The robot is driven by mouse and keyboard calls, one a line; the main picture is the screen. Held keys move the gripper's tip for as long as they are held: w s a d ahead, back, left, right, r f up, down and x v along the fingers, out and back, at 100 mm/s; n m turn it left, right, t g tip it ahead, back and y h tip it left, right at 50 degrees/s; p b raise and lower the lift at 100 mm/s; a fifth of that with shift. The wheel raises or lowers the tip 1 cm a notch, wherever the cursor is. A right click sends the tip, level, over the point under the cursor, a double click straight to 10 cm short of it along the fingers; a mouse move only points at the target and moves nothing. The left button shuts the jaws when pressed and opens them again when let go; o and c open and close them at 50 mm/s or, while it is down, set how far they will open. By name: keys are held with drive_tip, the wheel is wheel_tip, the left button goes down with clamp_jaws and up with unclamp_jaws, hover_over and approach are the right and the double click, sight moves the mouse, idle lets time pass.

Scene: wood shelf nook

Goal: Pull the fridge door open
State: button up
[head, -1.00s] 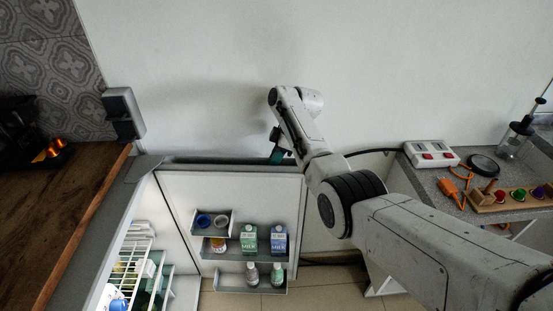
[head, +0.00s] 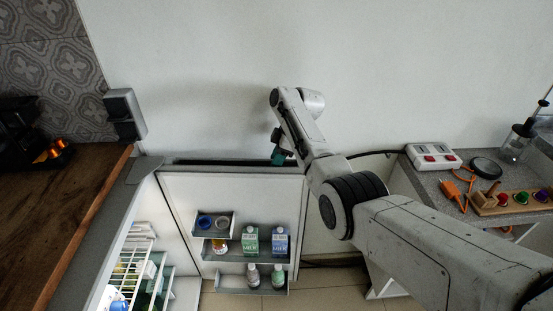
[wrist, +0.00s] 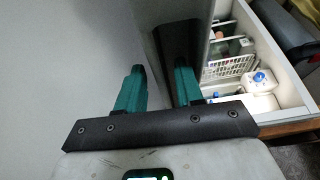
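The fridge door (head: 182,215) stands wide open in the head view, its inner side with bottle shelves facing me. A dark strip (head: 235,162) runs along behind its top edge. My gripper (head: 279,157) is at the door's top edge near its free right end, partly hidden by my arm. In the wrist view, the teal fingers of my gripper (wrist: 158,88) are spread apart, with the grey door (wrist: 150,50) ahead of them. A black part (wrist: 180,45) lies just beyond the right finger; contact cannot be made out.
The fridge inside (head: 140,265) holds racks and containers at lower left. A wooden counter (head: 60,210) is at left. A grey table (head: 455,190) with a switch box (head: 433,156) and tools stands at right. A white wall (head: 400,70) is behind the door.

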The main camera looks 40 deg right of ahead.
drive_tip(key=v, duration=1)
drive_tip(key=shift+r, duration=0.3)
drive_tip(key=shift+s, duration=0.1)
